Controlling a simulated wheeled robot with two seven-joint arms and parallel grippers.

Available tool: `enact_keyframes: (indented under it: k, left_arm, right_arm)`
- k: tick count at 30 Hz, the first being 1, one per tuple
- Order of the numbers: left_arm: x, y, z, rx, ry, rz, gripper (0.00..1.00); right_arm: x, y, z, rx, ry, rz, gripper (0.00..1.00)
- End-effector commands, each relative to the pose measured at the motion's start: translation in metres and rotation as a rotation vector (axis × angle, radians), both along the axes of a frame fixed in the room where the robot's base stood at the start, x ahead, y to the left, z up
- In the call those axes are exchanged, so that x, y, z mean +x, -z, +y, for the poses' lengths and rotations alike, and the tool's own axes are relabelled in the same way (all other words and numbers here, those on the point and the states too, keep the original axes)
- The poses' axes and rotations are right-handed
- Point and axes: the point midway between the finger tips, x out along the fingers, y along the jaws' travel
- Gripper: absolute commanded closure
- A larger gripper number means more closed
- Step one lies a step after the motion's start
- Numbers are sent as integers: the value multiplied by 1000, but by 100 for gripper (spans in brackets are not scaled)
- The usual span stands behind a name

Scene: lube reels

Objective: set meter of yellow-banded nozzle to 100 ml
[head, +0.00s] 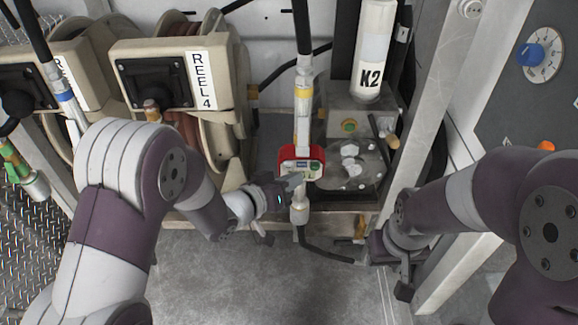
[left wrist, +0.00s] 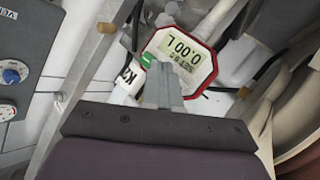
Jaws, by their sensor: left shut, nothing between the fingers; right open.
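The yellow-banded nozzle (head: 303,108) hangs upright in the middle of the head view, its yellow band near the top. Its red-rimmed meter (head: 302,165) has a small display and a green button. In the left wrist view the meter (left wrist: 181,60) appears upside down, and its display reads 0.00 L with a smaller line I cannot read surely. My left gripper (head: 294,182) is shut and empty, its tip at the meter's lower left face. In the left wrist view its fingers (left wrist: 160,84) end close to the green button; contact is unclear. My right gripper (head: 401,284) is open, low at the right.
Reel 4 (head: 217,125) stands left of the nozzle. A blue-banded nozzle (head: 66,97) and a green-banded one (head: 14,160) hang further left. The K2 cylinder (head: 371,60) and a metal tank (head: 345,118) stand right. A grey panel holds a blue knob (head: 533,54).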

Motion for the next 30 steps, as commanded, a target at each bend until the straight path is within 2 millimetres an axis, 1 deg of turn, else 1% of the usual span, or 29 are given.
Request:
enact_keyframes:
  k: [1,6,9,12,23,30]
  left_arm:
    - [-1,1,-7,0,3,0,100]
    - [-2,1,-27,0,3,0,100]
    - [-2,1,-38,-1,2,0,100]
    - [-2,0,-44,-1,2,0,100]
    - [-1,0,-45,-1,-1,0,100]
    - [6,0,-45,-1,0,1,100]
  right_arm:
    - [0,1,0,0,0,0,57]
    - [0,3,0,0,0,0,57]
    - [0,4,0,0,0,0,57]
    - [0,4,0,0,0,0,57]
    - [0,4,0,0,0,0,57]
    - [0,2,0,0,0,0,57]
